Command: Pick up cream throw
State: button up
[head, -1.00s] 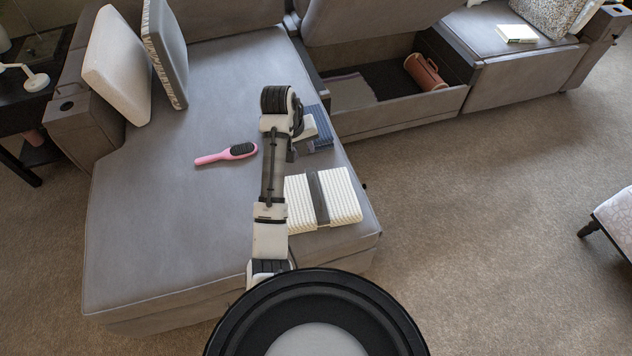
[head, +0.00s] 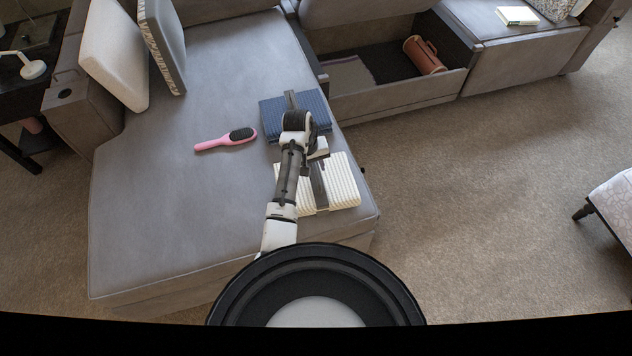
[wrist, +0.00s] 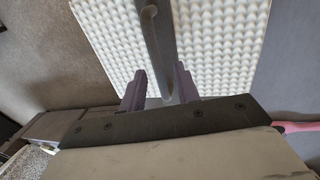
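The cream throw (head: 343,184) is a folded, ribbed block with a dark grey band around its middle. It lies near the front right corner of the grey chaise, partly hidden by my arm in the head view. In the wrist view the throw (wrist: 222,40) fills the upper middle, with its grey band (wrist: 160,45) running between my fingers. My gripper (wrist: 158,80) is open, one finger on each side of the band. I cannot tell whether the fingers touch the throw. In the head view the gripper is mostly hidden by my arm.
A folded blue throw (head: 270,118) with a grey band lies just behind the cream one. A pink hairbrush (head: 226,140) lies to the left. Cushions (head: 112,55) lean at the back left. An open storage seat holds a brown cylindrical object (head: 424,56).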

jog(key=shift+d+f, duration=0.2)
jog(key=shift+f, duration=0.85)
grip_shut()
jog(key=shift+w+r, duration=0.1)
dwell(0.5)
